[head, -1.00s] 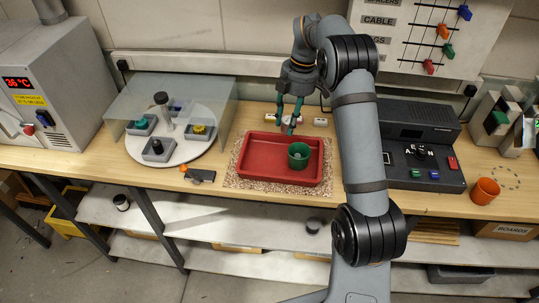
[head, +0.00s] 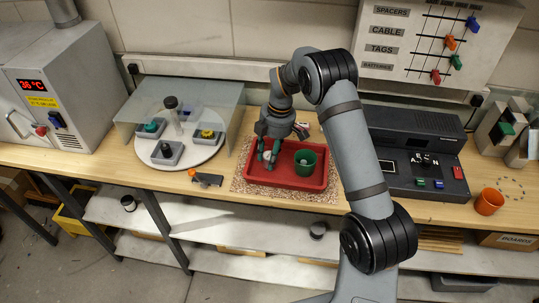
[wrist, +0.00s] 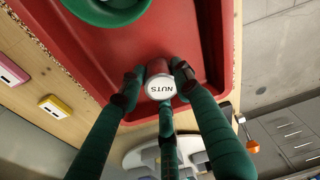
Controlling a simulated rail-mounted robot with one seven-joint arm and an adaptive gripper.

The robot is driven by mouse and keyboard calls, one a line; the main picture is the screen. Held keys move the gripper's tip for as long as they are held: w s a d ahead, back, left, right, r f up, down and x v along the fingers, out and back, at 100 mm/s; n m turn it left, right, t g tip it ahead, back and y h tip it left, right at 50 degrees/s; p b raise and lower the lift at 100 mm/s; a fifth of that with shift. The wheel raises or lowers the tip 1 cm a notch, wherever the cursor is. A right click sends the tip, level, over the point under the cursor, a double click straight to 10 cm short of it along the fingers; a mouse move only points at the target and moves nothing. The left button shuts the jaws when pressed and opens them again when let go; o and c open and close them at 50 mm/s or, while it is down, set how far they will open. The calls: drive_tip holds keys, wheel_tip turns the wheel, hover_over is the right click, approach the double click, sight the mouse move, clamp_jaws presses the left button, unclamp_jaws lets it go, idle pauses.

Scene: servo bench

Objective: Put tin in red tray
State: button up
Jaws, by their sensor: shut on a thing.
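The tin (wrist: 160,86) is a small red can with a pale lid marked NUTS. My gripper (head: 268,157) is shut on it, with its green fingers around the tin's sides in the wrist view. The tin is over the left part of the red tray (head: 292,183), low near the floor. I cannot tell whether it touches the floor. In the head view the fingers hide most of the tin. The red tray also shows in the wrist view (wrist: 195,30).
A green cup (head: 305,164) stands in the tray, right of my gripper. A turntable (head: 185,150) under a clear guard is left of the tray. A black control box (head: 420,140) and an orange cup (head: 488,202) are to the right. A dark tool (head: 207,179) lies front left.

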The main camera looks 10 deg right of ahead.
drive_tip(key=shift+f, duration=0.1)
drive_tip(key=o, duration=1.1)
drive_tip(key=shift+o, duration=0.2)
wheel_tip(320, 180, up, 12)
drive_tip(key=d+b, duration=0.1)
drive_tip(key=shift+d, duration=0.35)
